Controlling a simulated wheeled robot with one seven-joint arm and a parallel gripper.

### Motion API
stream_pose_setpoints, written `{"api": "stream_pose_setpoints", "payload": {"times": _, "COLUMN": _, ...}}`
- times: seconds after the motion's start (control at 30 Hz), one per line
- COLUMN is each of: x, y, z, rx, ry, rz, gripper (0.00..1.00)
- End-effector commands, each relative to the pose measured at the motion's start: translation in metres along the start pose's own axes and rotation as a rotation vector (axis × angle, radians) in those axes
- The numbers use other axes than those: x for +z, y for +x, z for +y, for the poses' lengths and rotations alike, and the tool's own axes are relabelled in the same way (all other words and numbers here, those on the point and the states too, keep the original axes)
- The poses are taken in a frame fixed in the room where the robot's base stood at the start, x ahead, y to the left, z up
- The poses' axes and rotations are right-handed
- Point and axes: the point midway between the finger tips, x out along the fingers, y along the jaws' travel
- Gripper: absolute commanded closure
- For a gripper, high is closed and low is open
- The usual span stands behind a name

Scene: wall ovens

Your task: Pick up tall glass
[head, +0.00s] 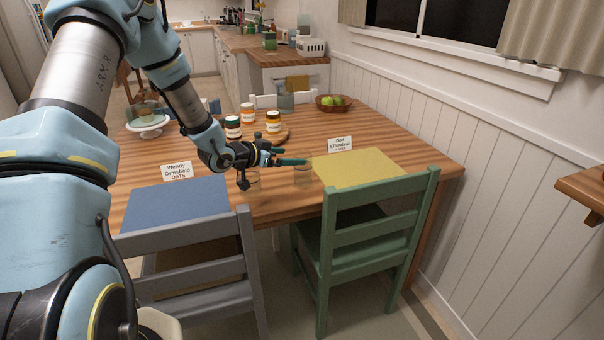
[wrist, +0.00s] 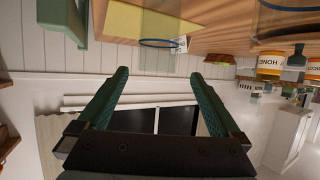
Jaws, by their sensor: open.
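Clear glasses stand on the wooden table. One glass (head: 303,174) is just below my gripper's fingers in the head view, near the yellow mat. A greyish glass (head: 285,103) stands at the table's far end. I cannot tell for sure which is the tall one. My gripper (head: 290,156) is open and empty, low over the table's near side. In the upside-down wrist view, a clear glass with a blue rim (wrist: 160,43) appears beyond and between the spread green fingers (wrist: 160,75). Contact is not visible.
Jars (head: 273,122) stand behind my gripper, some on a round board. A fruit bowl (head: 333,103) is at the back right, a cake stand (head: 147,122) at the left. Name cards stand by the blue mat (head: 175,205) and yellow mat (head: 358,168). Grey and green chairs (head: 375,235) block the near edge.

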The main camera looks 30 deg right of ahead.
Motion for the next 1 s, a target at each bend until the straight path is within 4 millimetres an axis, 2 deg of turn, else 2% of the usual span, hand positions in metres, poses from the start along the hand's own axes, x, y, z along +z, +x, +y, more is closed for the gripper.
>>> {"api": "stream_pose_setpoints", "payload": {"times": 0.2, "x": -0.001, "y": 0.032, "z": 0.000, "rx": -0.001, "ry": 0.000, "rz": -0.002, "gripper": 0.00}}
{"api": "stream_pose_setpoints", "payload": {"times": 0.43, "x": -0.003, "y": 0.048, "z": 0.001, "rx": -0.002, "ry": 0.000, "rz": -0.004, "gripper": 0.00}}
{"api": "stream_pose_setpoints", "payload": {"times": 0.7, "x": -0.005, "y": 0.086, "z": 0.004, "rx": -0.003, "ry": -0.001, "rz": -0.005, "gripper": 0.00}}
{"api": "stream_pose_setpoints", "payload": {"times": 1.0, "x": -0.003, "y": 0.092, "z": 0.003, "rx": -0.004, "ry": -0.001, "rz": -0.004, "gripper": 0.00}}
